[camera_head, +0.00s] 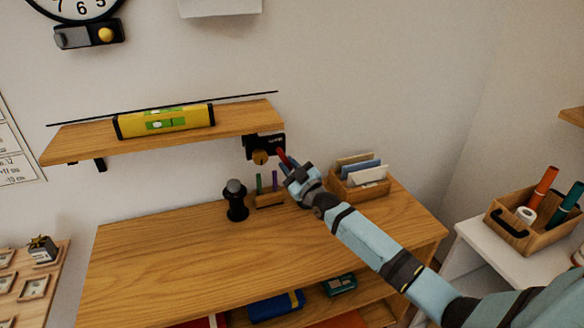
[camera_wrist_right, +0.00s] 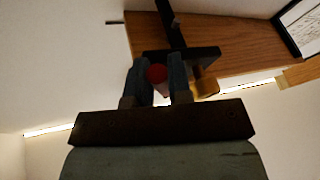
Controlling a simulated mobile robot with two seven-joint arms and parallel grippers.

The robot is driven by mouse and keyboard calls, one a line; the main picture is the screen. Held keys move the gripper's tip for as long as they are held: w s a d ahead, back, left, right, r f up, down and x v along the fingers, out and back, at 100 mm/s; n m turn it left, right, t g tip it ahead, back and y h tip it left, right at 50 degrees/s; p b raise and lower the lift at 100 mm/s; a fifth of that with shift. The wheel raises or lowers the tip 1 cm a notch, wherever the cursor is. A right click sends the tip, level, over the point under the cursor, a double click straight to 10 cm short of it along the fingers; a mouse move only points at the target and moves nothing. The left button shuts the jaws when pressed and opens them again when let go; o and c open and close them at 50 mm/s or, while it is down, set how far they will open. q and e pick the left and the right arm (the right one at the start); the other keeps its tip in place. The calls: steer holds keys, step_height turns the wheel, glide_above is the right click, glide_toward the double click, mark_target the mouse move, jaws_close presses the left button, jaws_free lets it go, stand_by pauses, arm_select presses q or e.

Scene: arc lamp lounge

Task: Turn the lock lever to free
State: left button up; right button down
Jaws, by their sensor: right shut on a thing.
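The lock is a dark box (camera_head: 264,146) under the right end of the wall shelf, with a round brass knob (camera_head: 260,157) on its front. Its red lever (camera_head: 283,157) points down and to the right. My right gripper (camera_head: 290,168) is shut on the lever's lower end. In the right wrist view the lever's red end (camera_wrist_right: 156,74) shows between the two fingers (camera_wrist_right: 158,82), with the dark lock (camera_wrist_right: 205,55) and brass knob (camera_wrist_right: 207,85) beyond. The fingers hide part of the lever. My left gripper is not in view.
The wooden shelf (camera_head: 75,146) carries a yellow spirit level (camera_head: 165,121). On the desk (camera_head: 160,250) below stand a black grinder-like object (camera_head: 236,202), a small pen holder (camera_head: 268,201) and a card box (camera_head: 350,191), close beneath my right arm. The desk's left part is clear.

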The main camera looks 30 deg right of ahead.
steer(key=m, duration=0.1)
steer(key=a+m+t+h, duration=0.1)
steer(key=m, duration=0.1)
steer(key=shift+w+f, duration=0.1)
steer(key=shift+f, duration=0.2)
steer(key=shift+w+a+m+h+b, duration=0.2)
steer(key=shift+m+h, duration=0.3)
steer(key=shift+m, duration=0.35)
steer(key=shift+s+a+m+h+b, duration=0.1)
steer(key=shift+a+m+h, duration=0.15)
steer(key=shift+m+h, duration=0.45)
steer(key=shift+m+t, duration=0.3)
steer(key=shift+m, duration=0.15)
steer(key=c, duration=1.1)
jaws_free()
steer(key=shift+o, duration=0.2)
steer(key=b+v, duration=0.1)
steer(key=v, duration=1.2)
steer(key=shift+s, duration=0.4)
